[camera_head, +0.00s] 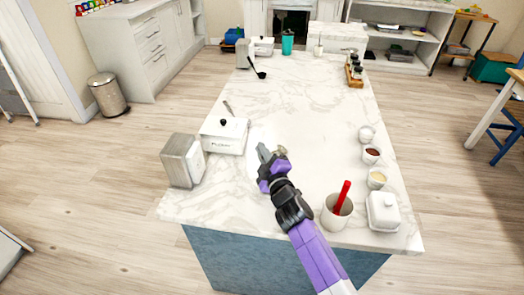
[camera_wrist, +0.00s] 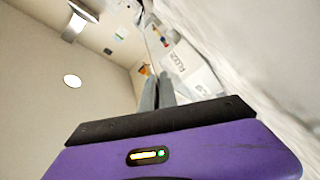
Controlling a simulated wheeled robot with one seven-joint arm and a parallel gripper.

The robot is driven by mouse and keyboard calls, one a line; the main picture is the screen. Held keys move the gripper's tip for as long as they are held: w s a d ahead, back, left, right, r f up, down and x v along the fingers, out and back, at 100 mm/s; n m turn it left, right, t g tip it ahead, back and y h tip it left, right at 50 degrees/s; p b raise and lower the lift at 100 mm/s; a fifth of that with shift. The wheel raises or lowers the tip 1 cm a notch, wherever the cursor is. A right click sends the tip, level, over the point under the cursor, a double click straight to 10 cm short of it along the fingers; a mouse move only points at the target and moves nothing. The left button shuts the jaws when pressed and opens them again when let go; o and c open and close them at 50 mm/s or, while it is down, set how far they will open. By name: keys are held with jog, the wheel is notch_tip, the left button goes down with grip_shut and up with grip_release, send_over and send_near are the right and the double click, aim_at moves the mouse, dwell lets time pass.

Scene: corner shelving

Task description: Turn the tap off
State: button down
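I cannot make out a tap for certain in either view. A small metallic shape (camera_head: 350,51) stands at the far right end of the marble-topped island (camera_head: 300,110), too small to tell what it is. My gripper (camera_head: 272,151) is over the near half of the island, far from that shape. Its two grey fingers look a little apart, with nothing seen between them. In the wrist view, the fingers (camera_wrist: 157,92) point toward the white box with dark lettering.
The white lettered box (camera_head: 224,137) and a metal dispenser (camera_head: 183,160) stand left of my gripper. A cup with a red utensil (camera_head: 337,211), a white lidded dish (camera_head: 383,212) and small bowls (camera_head: 371,155) stand right. Spice jars (camera_head: 355,74) are farther back. The middle top is clear.

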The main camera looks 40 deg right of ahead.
jog(key=c, duration=1.6)
grip_release()
jog(key=shift+c, duration=0.2)
jog(key=shift+r+p, duration=0.45)
jog(key=shift+p, duration=0.1)
jog(key=shift+r+p, duration=0.5)
jog(key=v, duration=0.3)
jog(key=b+v, duration=0.1)
jog(key=v, duration=0.3)
jog(key=f+v, duration=0.1)
jog(key=v, duration=0.2)
jog(key=shift+s+a, duration=0.15)
jog(key=shift+s, duration=0.25)
jog(key=shift+s+a+r+b, duration=0.15)
jog(key=shift+s+a+b, duration=0.15)
jog(key=shift+s, duration=0.25)
